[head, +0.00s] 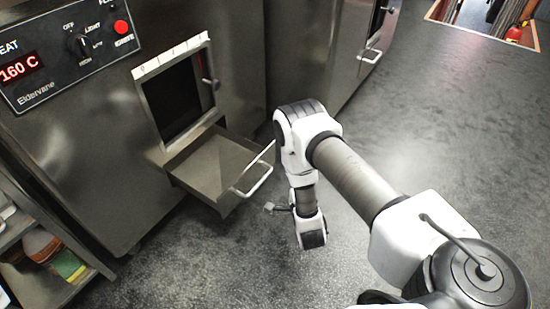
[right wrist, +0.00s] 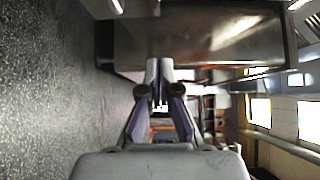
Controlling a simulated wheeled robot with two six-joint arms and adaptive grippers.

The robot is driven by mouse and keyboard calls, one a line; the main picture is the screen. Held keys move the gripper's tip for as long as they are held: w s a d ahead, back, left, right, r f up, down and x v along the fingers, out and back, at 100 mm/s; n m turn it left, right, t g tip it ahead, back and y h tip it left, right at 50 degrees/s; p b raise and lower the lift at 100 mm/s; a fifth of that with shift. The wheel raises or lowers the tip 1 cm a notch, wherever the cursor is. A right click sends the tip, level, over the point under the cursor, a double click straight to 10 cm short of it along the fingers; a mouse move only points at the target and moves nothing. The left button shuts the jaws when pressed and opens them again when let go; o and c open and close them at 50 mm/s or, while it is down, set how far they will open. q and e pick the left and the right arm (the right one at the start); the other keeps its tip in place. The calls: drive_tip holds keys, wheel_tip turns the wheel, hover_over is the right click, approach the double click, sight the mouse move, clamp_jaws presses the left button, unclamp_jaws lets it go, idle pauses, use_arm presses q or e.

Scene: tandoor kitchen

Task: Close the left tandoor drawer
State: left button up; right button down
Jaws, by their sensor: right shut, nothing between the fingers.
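The tandoor's steel drawer (head: 215,165) is pulled out below a dark square opening in the tandoor front (head: 100,145). Its bar handle (head: 256,180) is on the outer end of the drawer. My right arm comes in from the right, and its wrist hangs low just right of the drawer. In the right wrist view my right gripper (right wrist: 160,72) has its fingers together with nothing between them. A steel body (right wrist: 200,40) fills the space beyond the fingertips; I cannot tell whether it is the drawer. My left gripper is not in view.
The control panel (head: 70,45) reads 160 C. A shelf (head: 45,285) with containers stands at lower left. Another steel unit with a handle (head: 370,55) stands at the back. The grey floor (head: 440,120) is clear to the right.

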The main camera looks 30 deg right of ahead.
sight(273, 143)
drive_tip(key=w+b, duration=0.1)
drive_tip(key=w, duration=0.2)
drive_tip(key=w+d+b, duration=0.1)
drive_tip(key=w+b, duration=0.1)
drive_tip(key=w, duration=0.2)
drive_tip(key=w+b, duration=0.2)
drive_tip(key=w, duration=0.1)
drive_tip(key=shift+w+d+f, duration=0.15)
drive_tip(key=shift+w+d, duration=0.1)
drive_tip(key=shift+w, duration=0.15)
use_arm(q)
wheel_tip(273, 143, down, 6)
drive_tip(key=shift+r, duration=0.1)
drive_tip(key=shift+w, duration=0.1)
use_arm(e)
drive_tip(key=shift+w, duration=0.15)
